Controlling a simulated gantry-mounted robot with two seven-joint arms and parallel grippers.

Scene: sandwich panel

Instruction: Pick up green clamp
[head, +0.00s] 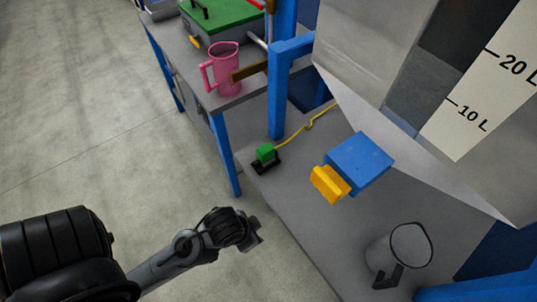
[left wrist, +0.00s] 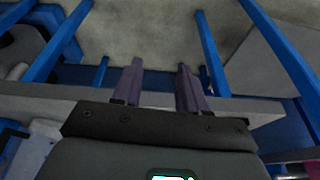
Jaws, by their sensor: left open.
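I cannot make out the clamp in that view. My right gripper is not in view.
A blue block with a yellow front (head: 361,160) is right of the clamp. A grey jug (head: 384,254) stands at the lower right of the bench. A large hopper (head: 375,50) overhangs the back. A blue post (head: 279,90) and pink jug (head: 226,72) are behind. Floor at left is clear.

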